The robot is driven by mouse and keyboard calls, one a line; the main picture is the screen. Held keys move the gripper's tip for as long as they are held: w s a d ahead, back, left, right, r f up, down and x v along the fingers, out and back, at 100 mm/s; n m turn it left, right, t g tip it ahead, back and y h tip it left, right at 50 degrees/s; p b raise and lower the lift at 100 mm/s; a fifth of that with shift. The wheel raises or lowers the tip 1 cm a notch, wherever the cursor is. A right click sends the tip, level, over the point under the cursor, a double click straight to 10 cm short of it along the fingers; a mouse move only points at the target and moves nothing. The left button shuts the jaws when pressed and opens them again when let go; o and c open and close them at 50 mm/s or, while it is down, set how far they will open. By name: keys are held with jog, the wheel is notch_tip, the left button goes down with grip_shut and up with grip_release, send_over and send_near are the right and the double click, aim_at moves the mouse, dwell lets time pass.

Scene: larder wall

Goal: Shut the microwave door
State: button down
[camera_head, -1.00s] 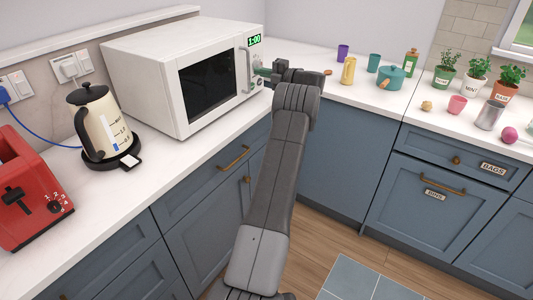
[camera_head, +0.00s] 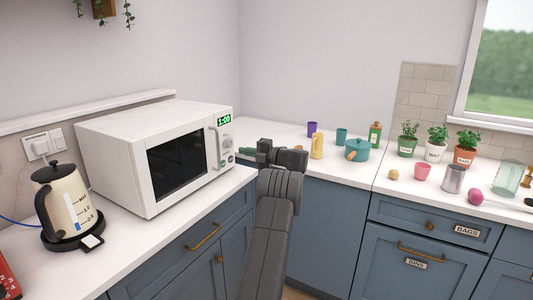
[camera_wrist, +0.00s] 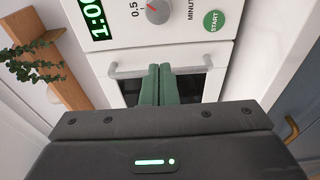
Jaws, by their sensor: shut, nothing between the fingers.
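The white microwave (camera_head: 155,122) stands on the counter. Its dark-windowed door (camera_head: 178,163) looks flush with the front, with no gap that I can see. The door's handle (camera_head: 214,148) is an upright bar beside the control panel; it also shows in the wrist view (camera_wrist: 118,71). My gripper (camera_head: 246,153) is just right of the microwave's front in the head view. In the wrist view its green fingers (camera_wrist: 160,72) are together, empty, and overlap the middle of the handle. I cannot tell whether they touch it.
A cream kettle (camera_head: 66,203) stands left of the microwave, with a red toaster (camera_head: 8,280) at the picture edge. Blue cabinets (camera_head: 190,255) run below.

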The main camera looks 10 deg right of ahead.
jog(key=d, duration=0.7)
jog(key=shift+d+p, duration=0.15)
jog(key=shift+p, duration=0.15)
jog(key=a, duration=1.1)
jog(key=shift+w+a, duration=0.15)
jog(key=shift+w, duration=0.3)
jog(key=shift+s, duration=0.1)
dwell(0.4)
